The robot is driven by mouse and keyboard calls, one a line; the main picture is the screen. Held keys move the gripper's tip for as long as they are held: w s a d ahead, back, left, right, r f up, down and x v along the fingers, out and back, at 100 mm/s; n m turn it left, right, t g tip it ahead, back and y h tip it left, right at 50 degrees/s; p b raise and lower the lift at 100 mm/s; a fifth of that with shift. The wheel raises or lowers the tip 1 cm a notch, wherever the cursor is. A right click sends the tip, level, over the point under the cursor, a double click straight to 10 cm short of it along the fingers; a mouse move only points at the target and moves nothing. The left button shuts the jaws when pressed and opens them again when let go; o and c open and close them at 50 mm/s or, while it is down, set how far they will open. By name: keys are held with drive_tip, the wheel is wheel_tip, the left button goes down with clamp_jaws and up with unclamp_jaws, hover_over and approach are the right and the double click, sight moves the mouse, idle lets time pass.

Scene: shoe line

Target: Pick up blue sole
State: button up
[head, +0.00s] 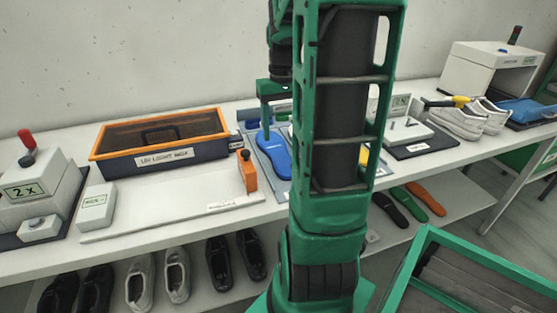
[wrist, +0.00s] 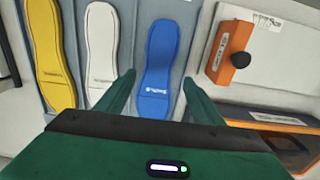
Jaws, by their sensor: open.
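The blue sole (head: 274,155) lies flat on a grey mat on the bench, left of my arm in the head view. In the wrist view the blue sole (wrist: 162,65) lies lengthwise, its lower end between my gripper's fingers. My gripper (wrist: 160,85) is open, with one green finger on each side of the sole and nothing held. In the head view my gripper (head: 270,118) is just behind and above the sole. I cannot tell how high the fingertips are above it.
A white sole (wrist: 102,55) and a yellow sole (wrist: 43,55) lie beside the blue one. An orange block with a black knob (wrist: 231,54) stands close on the right. An orange-rimmed box (head: 160,150) stands further left. A green-edged crate (head: 420,245) is at front right.

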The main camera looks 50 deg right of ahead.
sight(281, 157)
drive_tip(key=f, duration=0.9)
drive_tip(key=shift+d, duration=0.2)
drive_tip(key=shift+c, duration=0.5)
drive_tip(key=c, duration=0.9)
